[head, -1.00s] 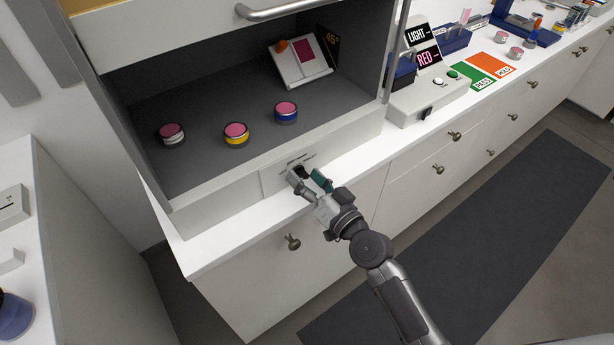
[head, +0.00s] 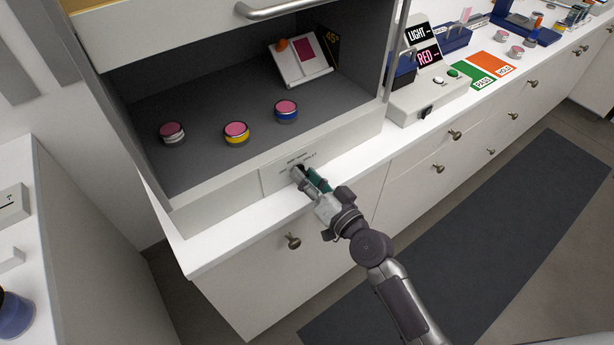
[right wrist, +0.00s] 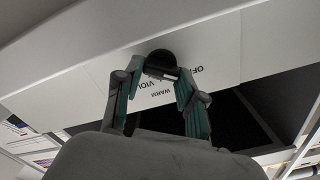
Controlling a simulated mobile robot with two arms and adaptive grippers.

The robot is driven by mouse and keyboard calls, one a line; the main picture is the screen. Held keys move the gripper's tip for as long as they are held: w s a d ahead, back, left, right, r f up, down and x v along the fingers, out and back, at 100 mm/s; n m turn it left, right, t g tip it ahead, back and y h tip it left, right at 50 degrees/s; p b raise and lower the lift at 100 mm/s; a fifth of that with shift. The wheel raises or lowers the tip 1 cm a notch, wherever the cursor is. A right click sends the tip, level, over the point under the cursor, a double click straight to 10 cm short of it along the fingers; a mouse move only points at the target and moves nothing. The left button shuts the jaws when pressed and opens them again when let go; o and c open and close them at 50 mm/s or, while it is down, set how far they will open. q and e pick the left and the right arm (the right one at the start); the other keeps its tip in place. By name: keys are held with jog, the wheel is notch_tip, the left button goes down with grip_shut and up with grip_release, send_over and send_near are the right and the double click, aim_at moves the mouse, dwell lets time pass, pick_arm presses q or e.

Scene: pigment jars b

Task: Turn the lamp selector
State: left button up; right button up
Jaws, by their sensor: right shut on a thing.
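The lamp selector (right wrist: 161,62) is a black round knob on a pale panel (head: 272,181) at the front of the booth. Printed words partly show around it in the right wrist view, among them "WARM"; others are partly hidden. My right gripper (head: 303,177) is at the panel, shut on the knob. In the right wrist view its two fingers (right wrist: 160,80) stand on either side of the knob. In the head view the fingers hide most of the knob. My left gripper is not in view.
A tilted stand (head: 300,63) is behind. A box with buttons (head: 428,95) stands right, by green and orange mats (head: 472,76).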

jog(key=m, duration=0.6)
jog(key=shift+d+f+m, duration=0.1)
jog(key=shift+f+m, duration=0.05)
jog(key=shift+m, duration=0.15)
dwell(0.3)
jog(key=o, duration=1.1)
jog(key=shift+o, duration=0.2)
jog(key=shift+f, duration=0.1)
